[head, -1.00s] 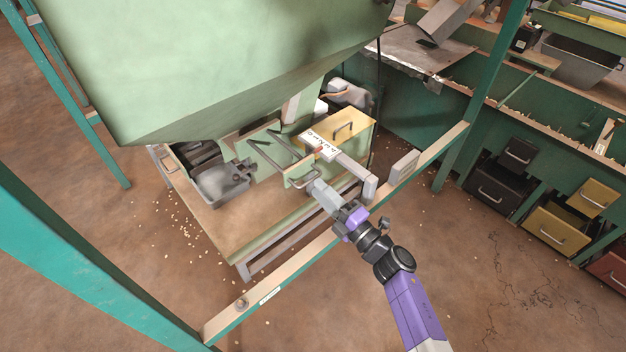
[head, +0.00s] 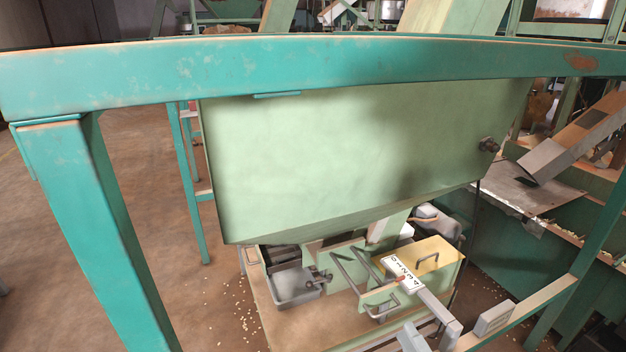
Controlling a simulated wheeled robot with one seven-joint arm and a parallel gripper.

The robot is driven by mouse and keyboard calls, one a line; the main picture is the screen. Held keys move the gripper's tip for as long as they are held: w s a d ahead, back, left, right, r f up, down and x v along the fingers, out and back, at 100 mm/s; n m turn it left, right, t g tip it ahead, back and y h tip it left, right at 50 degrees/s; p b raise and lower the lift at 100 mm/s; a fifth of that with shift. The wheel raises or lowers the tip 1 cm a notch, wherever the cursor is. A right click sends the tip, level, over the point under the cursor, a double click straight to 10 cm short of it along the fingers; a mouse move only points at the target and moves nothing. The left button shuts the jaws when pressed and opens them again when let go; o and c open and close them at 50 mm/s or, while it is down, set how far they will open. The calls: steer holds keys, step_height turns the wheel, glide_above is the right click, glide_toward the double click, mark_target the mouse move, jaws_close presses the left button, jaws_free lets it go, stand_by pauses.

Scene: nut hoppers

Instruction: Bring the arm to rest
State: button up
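My gripper (head: 412,338) shows only as a grey piece at the bottom edge, just right of and below the handle (head: 382,310) on the green slide gate (head: 374,298) under the hopper. A small gap seems to lie between it and the handle. Its fingers cannot be made out, and the rest of my arm is below the picture. The green hopper (head: 350,150) fills the middle of the view. A white numbered scale plate (head: 402,272) lies beside the gate, with a grey bar at its end.
A teal frame beam (head: 300,75) crosses the view, with a post (head: 125,230) at left. A rail (head: 530,315) runs at lower right. Bare floor lies at left.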

steer(key=s+d+r+m+t+h, duration=0.2)
steer(key=s+d+r+m+h, duration=0.1)
steer(key=s+r+m+h, duration=0.4)
steer(key=s+a+r+m+g+y, duration=0.1)
steer(key=s+a+m+g, duration=0.2)
steer(key=s, duration=0.8)
steer(key=s+a+r+m+g, duration=0.1)
steer(key=s+a+r+m, duration=0.15)
steer(key=s+m, duration=0.65)
steer(key=s+a+r+m+g+y, duration=0.1)
steer(key=s+a+g, duration=0.2)
steer(key=s, duration=1.1)
step_height(320, 180, up, 24)
steer(key=p, duration=2.4)
steer(key=shift+w+f, duration=0.15)
